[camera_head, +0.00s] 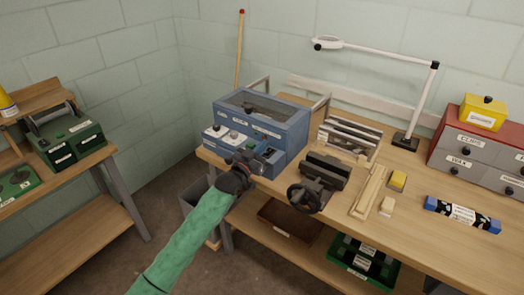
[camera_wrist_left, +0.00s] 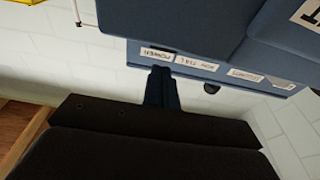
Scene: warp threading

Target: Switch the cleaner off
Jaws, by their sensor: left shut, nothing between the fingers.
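The cleaner is a blue box (camera_head: 262,118) with a clear lid, at the left end of the wooden bench. Its front carries a white control panel (camera_head: 226,134) with knobs. In the left wrist view, the blue housing (camera_wrist_left: 185,30) fills the top, with a row of labels (camera_wrist_left: 205,64), one reading POWER, seen upside down. My left gripper (camera_head: 264,158) is at the cleaner's front, its fingers shut and empty. In the wrist view, the dark fingertips (camera_wrist_left: 162,74) point at the label strip close to POWER. The switch itself is hidden or too small to tell. My right gripper is out of view.
A black vise (camera_head: 322,178) with a handwheel stands just right of the gripper. A slotted rack (camera_head: 348,136), wooden strips (camera_head: 368,190) and a yellow block (camera_head: 398,180) lie beyond. A white lamp (camera_head: 424,98) stands behind. A grey bin (camera_head: 194,196) is below the bench's left end.

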